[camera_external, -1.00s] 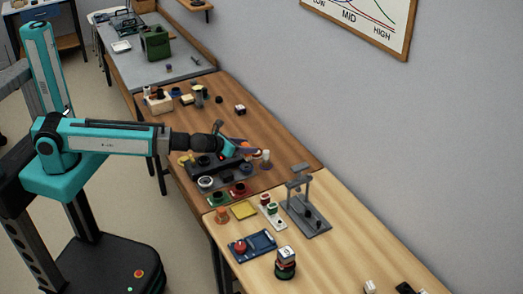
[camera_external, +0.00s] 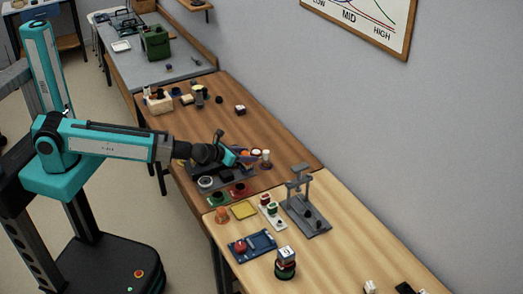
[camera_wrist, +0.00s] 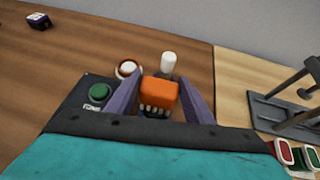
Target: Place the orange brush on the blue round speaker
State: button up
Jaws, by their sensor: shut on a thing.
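My gripper (camera_wrist: 159,98) has its purple fingers shut on the orange brush (camera_wrist: 158,92). The brush is an orange block with pale bristles pointing down. In the external view my gripper (camera_external: 243,157) is low over the far part of the dark rack on the brown table, and the orange of the brush (camera_external: 244,153) shows between the fingers. I cannot clearly pick out the blue round speaker; a small dark bluish patch shows under the bristles in the wrist view, mostly hidden, and I cannot tell whether the bristles touch it.
A green round piece (camera_wrist: 98,93) sits on the dark panel. A white-and-red round piece (camera_wrist: 127,69) and a white upright piece (camera_wrist: 168,63) stand just beyond the brush. A grey stand (camera_external: 305,205) rises to the right. The brown table behind is largely clear.

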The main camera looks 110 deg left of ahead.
aim_at(246, 154)
jog(key=shift+f, duration=0.2)
jog(key=o, duration=1.1)
jog(key=shift+r, duration=0.15)
jog(key=shift+d, duration=0.1)
jog(key=shift+b+v, duration=0.4)
jog(key=shift+v, duration=0.85)
jog(key=shift+s+d+r+p, duration=0.15)
jog(key=shift+r+p, duration=0.1)
jog(key=shift+p, duration=0.25)
jog(key=shift+p+v, duration=0.95)
jog(key=shift+p, duration=0.25)
jog(key=shift+d+r+p, duration=0.15)
jog(key=shift+p, duration=0.45)
